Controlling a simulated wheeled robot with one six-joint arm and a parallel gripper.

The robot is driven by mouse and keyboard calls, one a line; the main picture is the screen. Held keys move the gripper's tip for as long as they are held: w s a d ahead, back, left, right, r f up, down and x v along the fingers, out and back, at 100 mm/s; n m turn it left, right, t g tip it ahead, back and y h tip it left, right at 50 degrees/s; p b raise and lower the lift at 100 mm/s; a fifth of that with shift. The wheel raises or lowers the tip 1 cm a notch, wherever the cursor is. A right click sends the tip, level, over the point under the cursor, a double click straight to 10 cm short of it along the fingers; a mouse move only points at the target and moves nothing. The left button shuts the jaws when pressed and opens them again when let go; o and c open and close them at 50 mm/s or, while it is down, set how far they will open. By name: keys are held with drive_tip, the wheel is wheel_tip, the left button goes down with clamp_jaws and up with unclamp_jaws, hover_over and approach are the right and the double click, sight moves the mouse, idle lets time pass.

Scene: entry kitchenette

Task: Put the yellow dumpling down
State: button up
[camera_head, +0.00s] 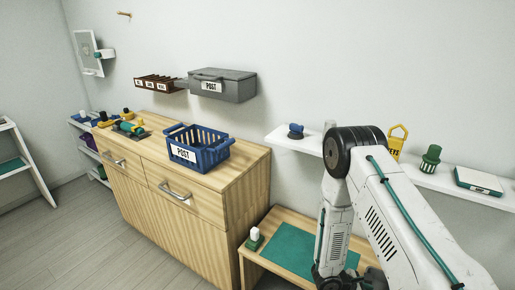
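I cannot make out a yellow dumpling in the head view. My arm reaches up and folds down at the lower right, over a low wooden table (282,214) with a green mat (290,247). My gripper is not visible; the arm runs down to the bottom edge of the picture. Whether it holds anything cannot be seen. Small yellow-and-dark items (103,119) lie at the left end of the wooden cabinet (231,180), too small to name.
A blue POST basket (199,151) stands on the cabinet. A small green-and-white item (254,238) stands on the low table's left side. A white wall shelf (440,180) holds a yellow KEYS tag (397,141) and a green item (430,158). A grey POST box (222,85) is on the wall.

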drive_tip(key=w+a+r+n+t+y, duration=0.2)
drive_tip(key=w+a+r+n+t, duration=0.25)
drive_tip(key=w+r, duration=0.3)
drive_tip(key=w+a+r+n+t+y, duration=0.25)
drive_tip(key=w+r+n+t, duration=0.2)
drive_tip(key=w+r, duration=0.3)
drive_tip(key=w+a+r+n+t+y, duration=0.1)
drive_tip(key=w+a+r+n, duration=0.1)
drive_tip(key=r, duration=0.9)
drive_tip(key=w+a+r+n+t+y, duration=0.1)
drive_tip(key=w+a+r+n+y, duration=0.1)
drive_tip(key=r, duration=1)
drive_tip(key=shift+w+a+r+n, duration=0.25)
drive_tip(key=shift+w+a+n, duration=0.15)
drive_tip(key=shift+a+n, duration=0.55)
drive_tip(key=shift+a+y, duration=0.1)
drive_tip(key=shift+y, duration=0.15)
